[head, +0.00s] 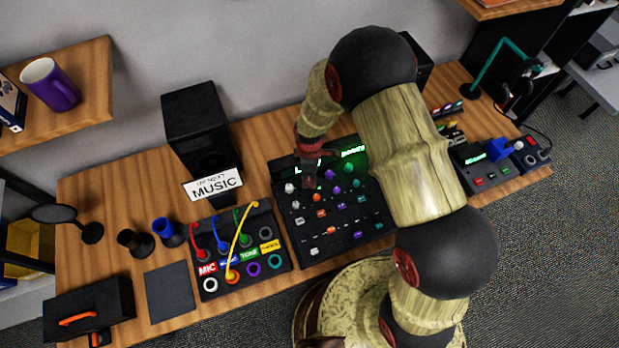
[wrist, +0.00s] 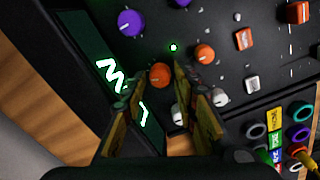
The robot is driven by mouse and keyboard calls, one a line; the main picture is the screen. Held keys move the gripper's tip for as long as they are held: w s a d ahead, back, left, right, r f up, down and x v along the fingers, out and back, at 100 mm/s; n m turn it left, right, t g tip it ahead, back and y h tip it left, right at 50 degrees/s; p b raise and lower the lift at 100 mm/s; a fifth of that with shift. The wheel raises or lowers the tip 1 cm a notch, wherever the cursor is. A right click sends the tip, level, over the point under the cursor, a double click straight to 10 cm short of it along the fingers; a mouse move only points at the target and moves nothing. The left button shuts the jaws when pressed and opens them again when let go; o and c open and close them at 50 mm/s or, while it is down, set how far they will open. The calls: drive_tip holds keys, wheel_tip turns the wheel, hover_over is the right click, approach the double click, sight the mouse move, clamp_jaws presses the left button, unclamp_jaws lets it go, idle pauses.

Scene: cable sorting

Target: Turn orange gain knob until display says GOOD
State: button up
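In the wrist view an orange knob (wrist: 160,75) sits on the dark mixer panel, between and just beyond the two fingertips of my gripper (wrist: 156,82). The fingers stand apart with a gap around the knob; I cannot tell whether either touches it. A second orange knob (wrist: 204,53) is to the right. The display (wrist: 108,75) shows bright characters, partly hidden by the left finger and not readable as a word. In the head view my gripper (head: 310,166) points down over the top of the mixer (head: 345,238), and hides part of its display; green text (head: 353,151) shows right of it.
A purple knob (wrist: 131,22) and a white knob (wrist: 220,97) are close to the fingers. A cable box (head: 243,275) with coloured plugs stands left of the mixer. A MUSIC sign (head: 213,186) and black speaker (head: 194,122) stand behind.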

drive_tip(key=shift+f, duration=0.35)
drive_tip(key=shift+c, duration=0.2)
clamp_jaws()
